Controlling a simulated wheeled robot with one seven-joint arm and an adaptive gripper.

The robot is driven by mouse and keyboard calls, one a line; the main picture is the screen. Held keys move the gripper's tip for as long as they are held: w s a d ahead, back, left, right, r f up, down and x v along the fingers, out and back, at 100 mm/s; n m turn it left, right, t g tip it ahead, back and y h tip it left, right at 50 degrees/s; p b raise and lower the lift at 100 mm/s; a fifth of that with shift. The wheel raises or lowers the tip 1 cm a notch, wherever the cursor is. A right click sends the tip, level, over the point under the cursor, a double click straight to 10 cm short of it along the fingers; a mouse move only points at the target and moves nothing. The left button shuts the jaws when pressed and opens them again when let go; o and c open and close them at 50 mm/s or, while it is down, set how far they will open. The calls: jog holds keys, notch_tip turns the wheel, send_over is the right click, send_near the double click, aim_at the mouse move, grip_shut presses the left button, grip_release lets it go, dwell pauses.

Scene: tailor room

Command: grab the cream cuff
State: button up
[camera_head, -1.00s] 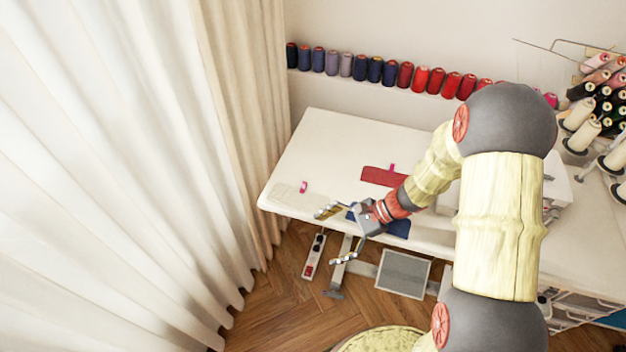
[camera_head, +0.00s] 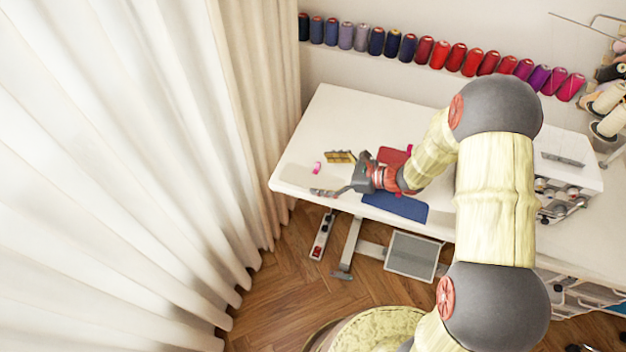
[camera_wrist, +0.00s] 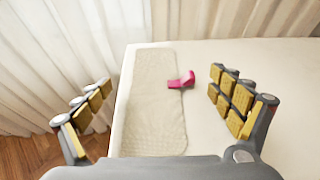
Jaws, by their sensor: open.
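The cream cuff (camera_wrist: 155,112) is a flat, pale strip lying on the white table near its left edge. A pink clip (camera_wrist: 181,80) sits on its right edge in the wrist view. In the head view the cuff (camera_head: 301,175) is faint against the table, with the pink clip (camera_head: 317,168) showing better. My gripper (camera_head: 335,174) is open and empty, with its fingers spread. In the wrist view my gripper (camera_wrist: 165,108) has one finger on either side of the cuff, apart from it. Its height above the table is hard to tell.
A red piece (camera_head: 392,157) and a blue piece (camera_head: 396,207) lie on the white table (camera_head: 345,113) near my wrist. Cream curtains (camera_head: 245,110) hang close to the table's left edge. A sewing machine (camera_head: 567,170) stands at the right. Thread spools (camera_head: 425,50) line the wall.

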jog(key=shift+x, duration=0.8)
jog(key=c, duration=2.3)
jog(key=shift+c, duration=0.4)
